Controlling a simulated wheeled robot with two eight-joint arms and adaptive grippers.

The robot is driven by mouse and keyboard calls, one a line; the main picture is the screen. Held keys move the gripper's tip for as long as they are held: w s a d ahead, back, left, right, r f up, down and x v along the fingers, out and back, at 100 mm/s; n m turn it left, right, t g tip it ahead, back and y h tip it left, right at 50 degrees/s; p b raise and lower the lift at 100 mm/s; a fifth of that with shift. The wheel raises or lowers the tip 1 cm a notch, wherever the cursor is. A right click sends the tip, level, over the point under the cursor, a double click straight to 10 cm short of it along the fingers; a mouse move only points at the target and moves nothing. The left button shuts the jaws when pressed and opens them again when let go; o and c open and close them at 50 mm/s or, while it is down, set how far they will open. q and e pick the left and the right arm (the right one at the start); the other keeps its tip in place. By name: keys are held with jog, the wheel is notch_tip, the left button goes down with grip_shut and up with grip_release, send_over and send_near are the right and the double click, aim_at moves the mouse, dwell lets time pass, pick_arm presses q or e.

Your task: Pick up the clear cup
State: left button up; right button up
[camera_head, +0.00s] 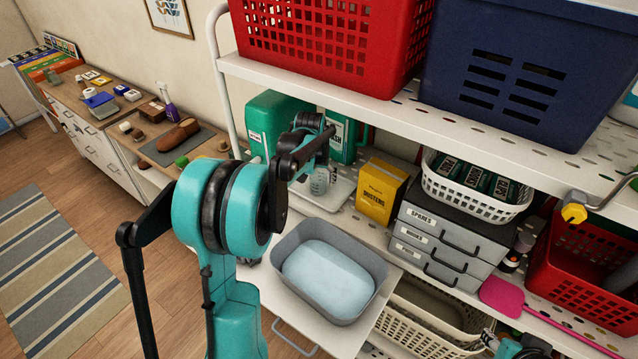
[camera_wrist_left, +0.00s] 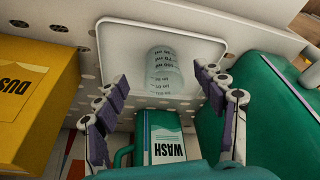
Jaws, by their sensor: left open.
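The clear cup (camera_head: 320,181), with dark measuring marks, stands on a white tray (camera_head: 337,192) on the middle shelf. In the left wrist view the cup (camera_wrist_left: 164,72) sits between and beyond the fingertips of my left gripper (camera_wrist_left: 162,84). The fingers are spread apart and nothing is held between them. In the head view my left gripper (camera_head: 318,150) is just above and behind the cup, partly hidden by its own arm. My right gripper does not show clearly; only a teal and black piece appears at the bottom right edge.
A green WASH carton (camera_wrist_left: 166,140) and a green container (camera_wrist_left: 255,120) stand close to the gripper. A yellow dusters box (camera_head: 382,191) is right of the tray. A grey basin (camera_head: 366,311) stands in front, below. The upper shelf (camera_head: 300,88) hangs over the area.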

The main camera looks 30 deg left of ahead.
aim_at(318, 180)
pick_arm(q)
jog(key=shift+w+a, duration=0.2)
jog(key=shift+w, duration=0.3)
jog(key=shift+w+a, duration=0.2)
jog(key=shift+w, duration=0.25)
jog(key=x, duration=0.5)
jog(key=shift+r, duration=0.1)
jog(key=c, duration=0.9)
